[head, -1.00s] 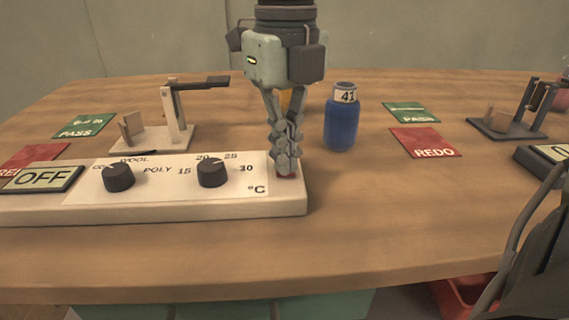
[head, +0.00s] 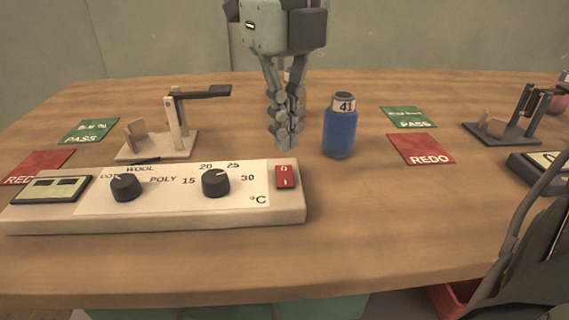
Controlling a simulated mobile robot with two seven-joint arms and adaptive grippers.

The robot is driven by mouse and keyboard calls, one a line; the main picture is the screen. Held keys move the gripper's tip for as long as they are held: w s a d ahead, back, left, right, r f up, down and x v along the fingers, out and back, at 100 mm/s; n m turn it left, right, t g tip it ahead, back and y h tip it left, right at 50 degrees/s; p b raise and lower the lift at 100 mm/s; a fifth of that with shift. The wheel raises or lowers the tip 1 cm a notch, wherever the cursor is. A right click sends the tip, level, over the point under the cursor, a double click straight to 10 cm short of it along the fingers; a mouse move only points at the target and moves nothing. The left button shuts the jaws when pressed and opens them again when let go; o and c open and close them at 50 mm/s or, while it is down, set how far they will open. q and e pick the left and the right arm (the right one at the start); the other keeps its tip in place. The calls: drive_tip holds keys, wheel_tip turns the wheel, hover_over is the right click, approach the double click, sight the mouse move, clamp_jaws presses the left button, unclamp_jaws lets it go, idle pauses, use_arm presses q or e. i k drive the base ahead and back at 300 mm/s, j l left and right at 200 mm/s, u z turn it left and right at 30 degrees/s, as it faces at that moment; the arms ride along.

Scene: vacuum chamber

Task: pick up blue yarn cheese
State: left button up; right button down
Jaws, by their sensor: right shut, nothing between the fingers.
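The blue yarn cheese (head: 340,132) stands upright on the table, right of the control panel, with a white label reading 41 at its top. My right gripper (head: 286,140) points down just left of it, shut and empty, apart from the yarn cheese. Its fingertips are above and behind the red rocker switch (head: 285,177) of the white control panel (head: 240,213). Something yellow-orange behind the fingers is mostly hidden. My left gripper is not in view.
Red REDO (head: 420,149) and green PASS (head: 407,117) cards lie right of the yarn cheese. Small stands (head: 160,146) are at left and right (head: 500,132). The table front is clear.

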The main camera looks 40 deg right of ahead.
sight(340, 126)
drive_tip(key=k+j, duration=1.2)
drive_tip(key=k, duration=0.1)
